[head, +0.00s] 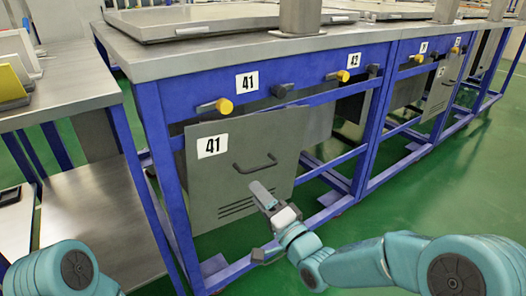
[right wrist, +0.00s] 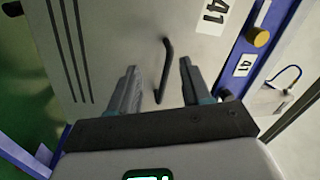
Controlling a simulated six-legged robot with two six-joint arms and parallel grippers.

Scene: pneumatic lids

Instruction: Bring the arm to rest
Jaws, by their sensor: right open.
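My right gripper (head: 262,197) is in front of the grey lid (head: 225,185) marked 41, just below its dark handle (head: 256,166). In the right wrist view the two fingers (right wrist: 158,85) are apart, and the handle (right wrist: 165,68) shows between and beyond them. The fingers do not appear closed on it; whether they touch the lid I cannot tell. The lid hangs under the blue bench frame, slightly tilted out. My left gripper is not in view; only part of my left arm shows at the bottom left.
A blue frame (head: 154,140) carries a steel worktop (head: 190,60). Yellow knobs (head: 222,106) stick out under its edge. Another grey lid (head: 440,88) hangs further right. A steel side table (head: 62,80) stands at the left. Green floor (head: 400,205) is open at the right.

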